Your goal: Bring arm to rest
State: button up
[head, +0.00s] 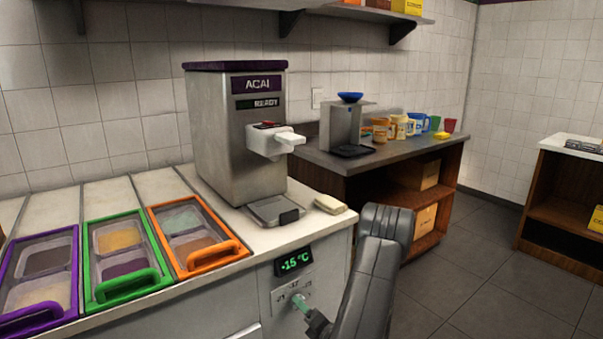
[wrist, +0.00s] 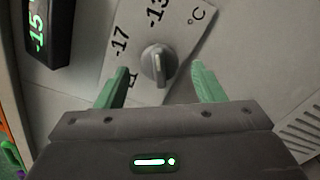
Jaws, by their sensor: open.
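My gripper (wrist: 158,85) is open, with its two green fingers on either side of a round grey temperature knob (wrist: 159,63) in the wrist view. A gap shows between the knob and each finger. The knob sits on a light dial plate (wrist: 126,25) marked with temperatures. In the head view my gripper (head: 299,300) is in front of the dial plate (head: 281,298) on the freezer counter's front, and my dark arm (head: 374,275) reaches up to the right of it. The knob is hidden there behind the fingers. A display (head: 295,261) above the dial reads -15 °C.
An acai machine (head: 222,130) stands on the counter, with a folded cloth (head: 330,204) near its right edge. Purple, green (head: 127,286) and orange framed lids are at left. A second table (head: 340,160) holds several cups. Open floor (head: 470,270) lies at right.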

jog(key=v, duration=1.3)
jog(key=x, duration=1.4)
jog(key=shift+s+d+n+b, duration=0.5)
jog(key=shift+s+n+b, duration=0.2)
jog(key=shift+n, duration=1.35)
jog(key=shift+s+d+n+b, duration=0.6)
jog(key=shift+s+n, duration=0.1)
jog(key=shift+n, duration=1.3)
jog(key=shift+s+d+n+b, duration=0.45)
jog(key=shift+s+n+b, duration=0.25)
jog(key=shift+n, duration=1.35)
jog(key=shift+r, duration=0.1)
